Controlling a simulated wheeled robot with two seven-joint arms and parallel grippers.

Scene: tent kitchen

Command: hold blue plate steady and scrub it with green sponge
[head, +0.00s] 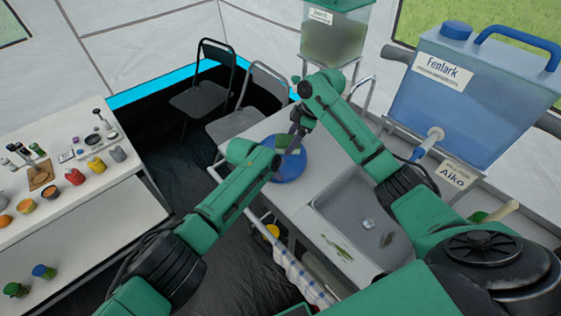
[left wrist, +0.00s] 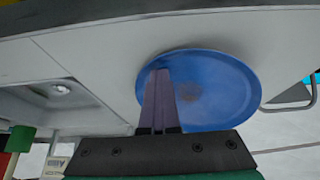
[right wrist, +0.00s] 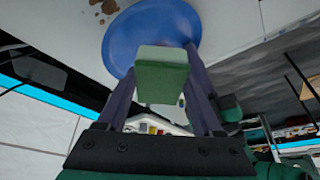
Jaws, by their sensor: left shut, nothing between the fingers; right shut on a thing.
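The blue plate (head: 291,170) lies on the counter left of the sink. It also shows in the left wrist view (left wrist: 228,88), with a dull brownish smudge, and in the right wrist view (right wrist: 122,42). My left gripper (head: 277,165) is shut and empty. In the left wrist view its fingers (left wrist: 158,78) overlap the plate's near left edge; I cannot tell whether they touch. My right gripper (head: 291,140) is shut on the green sponge (right wrist: 162,75), which also shows in the head view (head: 282,141). The sponge is over the plate; contact is unclear.
The sink (head: 350,226) is right of the plate, with small items inside. A blue water tank (head: 470,90) and a greenish dispenser (head: 333,40) stand behind. Brown spots (right wrist: 104,8) mark the counter. A table (head: 60,200) with jars stands left, across a gap.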

